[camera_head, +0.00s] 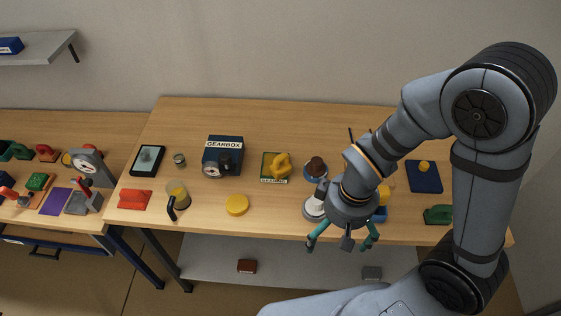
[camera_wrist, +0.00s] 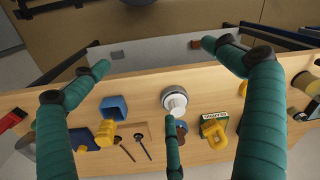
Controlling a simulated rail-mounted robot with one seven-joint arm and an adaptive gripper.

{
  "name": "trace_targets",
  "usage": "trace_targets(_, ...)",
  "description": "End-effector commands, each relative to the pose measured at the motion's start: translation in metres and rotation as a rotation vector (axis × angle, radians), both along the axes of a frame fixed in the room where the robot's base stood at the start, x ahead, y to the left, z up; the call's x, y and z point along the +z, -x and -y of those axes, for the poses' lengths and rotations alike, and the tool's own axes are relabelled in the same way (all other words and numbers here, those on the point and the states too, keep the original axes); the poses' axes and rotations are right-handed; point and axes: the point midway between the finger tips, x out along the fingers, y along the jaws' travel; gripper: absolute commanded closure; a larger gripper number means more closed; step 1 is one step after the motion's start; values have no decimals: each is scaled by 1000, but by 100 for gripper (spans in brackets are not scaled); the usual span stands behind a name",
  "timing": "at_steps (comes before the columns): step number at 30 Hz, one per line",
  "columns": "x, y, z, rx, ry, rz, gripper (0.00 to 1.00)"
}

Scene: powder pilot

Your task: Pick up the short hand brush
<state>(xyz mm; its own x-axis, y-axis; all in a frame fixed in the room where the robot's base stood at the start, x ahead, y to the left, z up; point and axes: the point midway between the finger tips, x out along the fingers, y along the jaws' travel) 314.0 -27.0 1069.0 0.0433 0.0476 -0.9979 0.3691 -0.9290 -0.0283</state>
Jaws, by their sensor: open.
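I cannot tell for certain which item is the short hand brush. A flat red piece with a raised grip (camera_head: 134,199) lies at the left of the main table, and a similar green piece (camera_head: 438,215) lies at the right. My gripper (camera_head: 343,236) is open and empty at the table's front edge. In the wrist view, a round grey piece with a white knob (camera_wrist: 175,101) stands upright between my spread fingers, apart from them. It shows partly behind my gripper in the head view (camera_head: 312,209).
A blue gearbox (camera_head: 223,150), a yellow disc (camera_head: 237,205) and a mug (camera_head: 177,196) stand on the left half. A brown-knobbed round piece (camera_head: 316,167) stands near my gripper. A blue cup (camera_wrist: 113,107) and a yellow piece (camera_wrist: 103,133) are close by.

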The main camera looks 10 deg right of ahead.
Motion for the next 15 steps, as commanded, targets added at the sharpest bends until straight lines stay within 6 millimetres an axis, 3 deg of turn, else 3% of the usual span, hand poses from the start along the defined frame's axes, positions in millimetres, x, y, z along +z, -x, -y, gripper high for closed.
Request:
trace_targets(10,0,0,0,0,0,0,1)
trace_targets(15,0,0,0,0,0,0,11)
